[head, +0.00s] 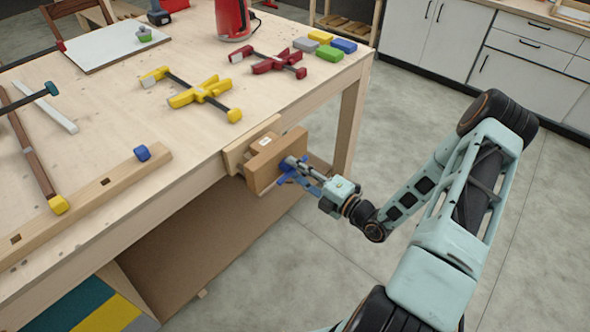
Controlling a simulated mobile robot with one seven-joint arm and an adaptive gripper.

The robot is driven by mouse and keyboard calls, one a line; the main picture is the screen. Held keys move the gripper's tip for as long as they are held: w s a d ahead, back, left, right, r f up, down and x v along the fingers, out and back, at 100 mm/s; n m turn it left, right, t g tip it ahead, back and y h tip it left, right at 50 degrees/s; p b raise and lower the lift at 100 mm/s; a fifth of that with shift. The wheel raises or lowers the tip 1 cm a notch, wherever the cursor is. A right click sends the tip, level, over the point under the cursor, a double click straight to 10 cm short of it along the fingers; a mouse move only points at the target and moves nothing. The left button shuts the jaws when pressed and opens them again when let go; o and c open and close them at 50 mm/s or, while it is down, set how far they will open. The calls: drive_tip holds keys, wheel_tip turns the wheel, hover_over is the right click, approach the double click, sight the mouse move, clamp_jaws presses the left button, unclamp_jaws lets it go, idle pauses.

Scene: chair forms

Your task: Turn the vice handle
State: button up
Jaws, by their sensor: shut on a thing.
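The wooden vice (268,167) is mounted on the front edge of the workbench, near its right end. The blue vice handle (284,179) shows at the vice's front face, partly hidden by my gripper. My gripper (300,168) reaches in from the right and is shut on the handle. How the fingers sit around the handle is too small to tell.
The wooden workbench (205,130) holds a yellow clamp (198,92), a red clamp (272,62), several coloured blocks (330,53) and a white board (105,45). A long bar clamp lies at the left. The grey floor (310,250) in front is clear.

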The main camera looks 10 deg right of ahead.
drive_tip(key=shift+d+f, duration=0.1)
drive_tip(key=shift+d, duration=0.05)
drive_tip(key=o, duration=1.1)
drive_tip(key=v, duration=1.2)
